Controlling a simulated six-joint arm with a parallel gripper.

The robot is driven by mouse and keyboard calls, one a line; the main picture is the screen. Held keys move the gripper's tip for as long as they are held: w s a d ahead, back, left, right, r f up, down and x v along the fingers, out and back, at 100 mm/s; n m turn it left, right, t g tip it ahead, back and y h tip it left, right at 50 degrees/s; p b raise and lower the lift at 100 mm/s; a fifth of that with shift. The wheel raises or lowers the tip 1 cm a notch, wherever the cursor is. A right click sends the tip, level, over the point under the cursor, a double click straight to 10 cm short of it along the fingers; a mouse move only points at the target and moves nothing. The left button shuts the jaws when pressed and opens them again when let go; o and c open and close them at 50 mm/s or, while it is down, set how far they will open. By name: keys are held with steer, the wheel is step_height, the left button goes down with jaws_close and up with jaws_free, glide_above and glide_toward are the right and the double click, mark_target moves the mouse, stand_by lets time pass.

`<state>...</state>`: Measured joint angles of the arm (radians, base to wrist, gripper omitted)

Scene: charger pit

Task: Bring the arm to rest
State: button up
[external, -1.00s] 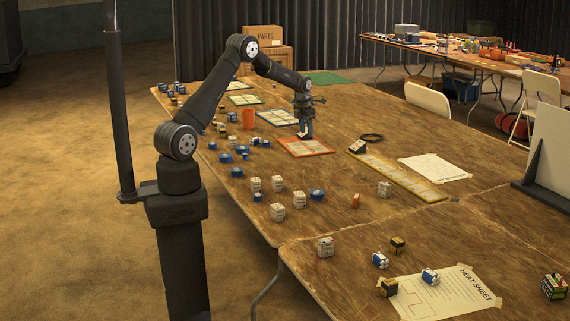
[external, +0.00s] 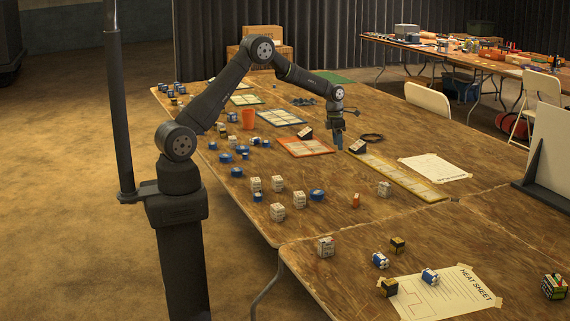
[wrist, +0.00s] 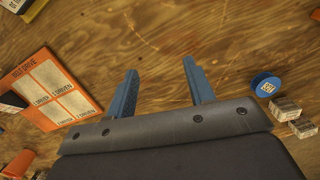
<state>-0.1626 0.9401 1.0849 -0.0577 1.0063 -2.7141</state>
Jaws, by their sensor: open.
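My gripper (external: 338,143) points down above the wooden table (external: 330,210), between the orange-bordered board (external: 305,148) and the yellow-bordered strip (external: 400,178). In the wrist view, my two blue fingers (wrist: 160,80) are spread apart with only bare wood showing between them. The orange-bordered board, headed "BELT DRIVE", also shows at the left of the wrist view (wrist: 68,113). My gripper holds nothing that I can see.
Small dark label stands (external: 305,133) sit by the boards. An orange cup (external: 248,119), blue round parts (external: 316,194) and white blocks (external: 277,212) are spread left and front. Bare wood lies in front of my gripper.

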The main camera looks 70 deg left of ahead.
steer(key=s+d+m, duration=0.1)
steer(key=d+m, duration=0.3)
steer(key=d, duration=1.9)
steer(key=shift+s, duration=0.35)
steer(key=shift+o, duration=0.4)
steer(key=shift+d, duration=0.15)
steer(key=m+g+h, duration=0.2)
steer(key=m+h, duration=0.2)
steer(key=m, duration=0.8)
glide_toward(380, 256)
steer(key=f, duration=0.3)
steer(key=shift+s+d, duration=0.15)
steer(key=shift+s, duration=0.05)
steer(key=shift+w+d+x, duration=0.15)
steer(key=shift+x, duration=1.4)
steer(key=shift+w+d+x, duration=0.1)
steer(key=shift+d+x, duration=0.1)
steer(key=shift+x, duration=1.4)
steer(key=shift+r, duration=0.15)
steer(key=shift+c, duration=0.4)
